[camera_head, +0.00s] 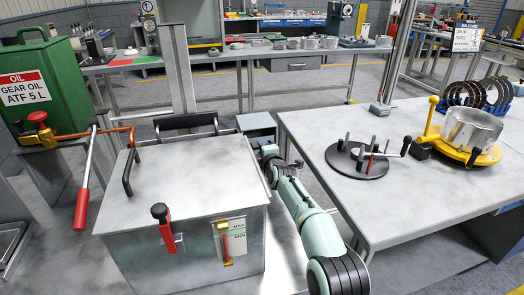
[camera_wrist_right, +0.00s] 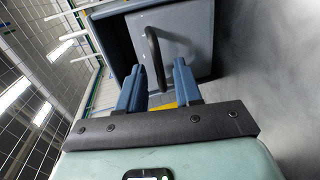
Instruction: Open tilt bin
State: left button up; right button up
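The tilt bin (camera_head: 257,124) is a blue-grey box between the large grey metal tank and the right-hand table, partly hidden behind the tank and my right arm. In the right wrist view its lighter grey front panel (camera_wrist_right: 190,40) sits in a darker blue-grey housing and carries a black curved handle (camera_wrist_right: 152,52). My left gripper is not in view.
The grey tank (camera_head: 190,175) with black handles stands close left of my right arm. The right table (camera_head: 330,125) holds a black round fixture (camera_head: 365,160) and a yellow stand (camera_head: 460,148). A green oil can (camera_head: 45,80) is at far left.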

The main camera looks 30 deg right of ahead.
jog(key=shift+w, duration=0.35)
grip_shut()
dwell(1.4)
